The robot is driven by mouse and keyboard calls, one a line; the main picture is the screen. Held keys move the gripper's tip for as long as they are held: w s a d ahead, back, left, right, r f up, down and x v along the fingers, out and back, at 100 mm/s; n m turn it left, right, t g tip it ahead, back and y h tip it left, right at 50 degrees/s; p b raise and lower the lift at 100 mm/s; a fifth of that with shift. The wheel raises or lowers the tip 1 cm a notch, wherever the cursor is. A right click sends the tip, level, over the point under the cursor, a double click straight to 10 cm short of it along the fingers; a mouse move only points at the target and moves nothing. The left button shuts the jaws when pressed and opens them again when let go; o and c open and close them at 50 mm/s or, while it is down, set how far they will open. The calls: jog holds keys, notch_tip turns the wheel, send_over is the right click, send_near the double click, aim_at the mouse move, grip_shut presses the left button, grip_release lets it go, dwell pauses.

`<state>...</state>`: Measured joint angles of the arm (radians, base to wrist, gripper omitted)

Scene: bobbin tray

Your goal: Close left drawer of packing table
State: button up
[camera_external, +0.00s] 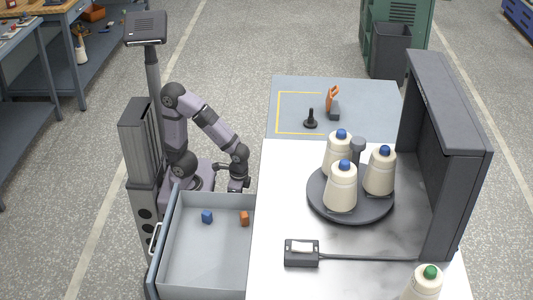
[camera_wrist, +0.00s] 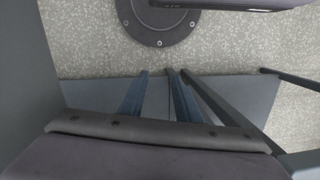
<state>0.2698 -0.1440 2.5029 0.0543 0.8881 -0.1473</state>
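The left drawer (camera_external: 200,262) of the packing table (camera_external: 290,215) is pulled well out to the left. Its front panel (camera_external: 164,245) carries a pale handle (camera_external: 153,239). A small blue block (camera_external: 207,217) and a small orange block (camera_external: 244,218) lie inside the drawer. My gripper (camera_external: 237,186) hangs just behind the drawer's back wall, close to the table's left edge, apart from the handle. The wrist view shows dark bars and blue-grey edges above the floor, and I cannot clearly identify a held object.
A dark round tray (camera_external: 350,207) with several cream bobbins stands on the table. A dark shelf unit (camera_external: 443,150) stands at the right. A small black device (camera_external: 301,252) sits near the front.

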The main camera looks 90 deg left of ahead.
jog(key=s+d+r+m+y+p, duration=0.1)
jog(key=d+r+m+p, duration=0.5)
jog(key=r+p, duration=0.45)
jog(key=s+d+r+m+y+p, duration=0.1)
jog(key=d+r+m+y+p, duration=0.1)
jog(key=d+r+m+p, duration=0.6)
jog(key=s+d+r+t, duration=0.1)
jog(key=s+d+r, duration=0.15)
jog(key=d, duration=0.25)
jog(key=m+t+p, duration=0.2)
jog(key=p, duration=0.1)
send_near(152, 240)
jog(key=shift+y, duration=0.4)
jog(key=shift+d+p+x, duration=0.1)
jog(key=shift+p+x, duration=0.1)
jog(key=shift+x, duration=1.65)
jog(key=shift+d+p+x, duration=0.15)
jog(key=shift+x, duration=1.75)
jog(key=shift+f, duration=0.1)
jog(key=shift+c, duration=0.5)
grip_shut()
